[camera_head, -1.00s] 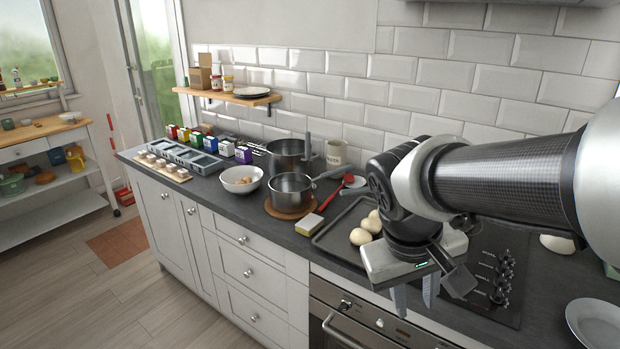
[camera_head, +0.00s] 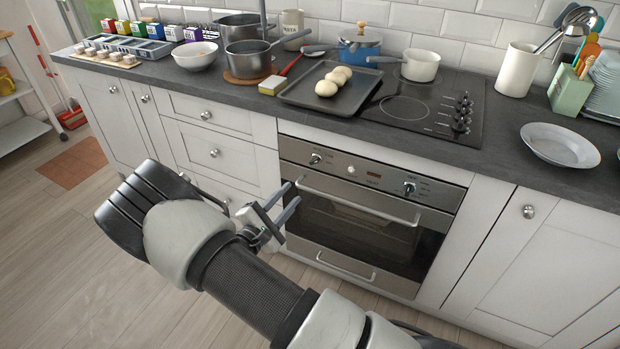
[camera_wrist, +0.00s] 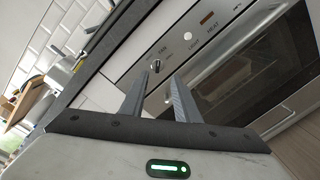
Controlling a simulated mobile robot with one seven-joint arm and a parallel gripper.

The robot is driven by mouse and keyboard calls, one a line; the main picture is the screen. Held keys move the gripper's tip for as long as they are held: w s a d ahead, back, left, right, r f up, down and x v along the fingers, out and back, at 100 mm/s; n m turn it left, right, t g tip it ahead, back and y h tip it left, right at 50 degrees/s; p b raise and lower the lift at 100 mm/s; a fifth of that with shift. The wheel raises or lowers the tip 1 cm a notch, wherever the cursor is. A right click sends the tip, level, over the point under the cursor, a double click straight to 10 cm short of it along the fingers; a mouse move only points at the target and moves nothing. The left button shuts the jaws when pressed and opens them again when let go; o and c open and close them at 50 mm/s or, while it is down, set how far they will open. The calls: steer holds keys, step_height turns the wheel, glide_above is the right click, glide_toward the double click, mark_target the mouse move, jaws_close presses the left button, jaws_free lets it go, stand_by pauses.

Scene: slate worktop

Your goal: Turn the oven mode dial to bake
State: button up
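The oven front panel (camera_head: 362,177) carries two dials. My gripper (camera_head: 294,192) is open and empty, in front of the oven's left side and below the left dial in the picture. In the wrist view, one dial (camera_wrist: 157,65) shows just beyond the gap between the fingertips of my gripper (camera_wrist: 159,78), apparently untouched.
The oven door handle (camera_head: 360,200) runs across below the panel. The counter above holds a baking tray (camera_head: 340,105) with dough balls, a hob (camera_head: 410,108), pots and a plate (camera_head: 560,146). Cabinet doors and drawers flank the oven. The floor in front looks clear.

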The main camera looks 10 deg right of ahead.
steer(key=a+f, duration=0.1)
steer(key=f, duration=0.1)
steer(key=n+b, duration=0.1)
steer(key=b, duration=0.2)
glide_toward(315, 162)
steer(key=shift+t+y, duration=0.3)
steer(key=shift+t, duration=0.1)
steer(key=x, duration=0.8)
steer(key=shift+s+d+f, duration=0.15)
steer(key=shift+c, duration=0.4)
jaws_close()
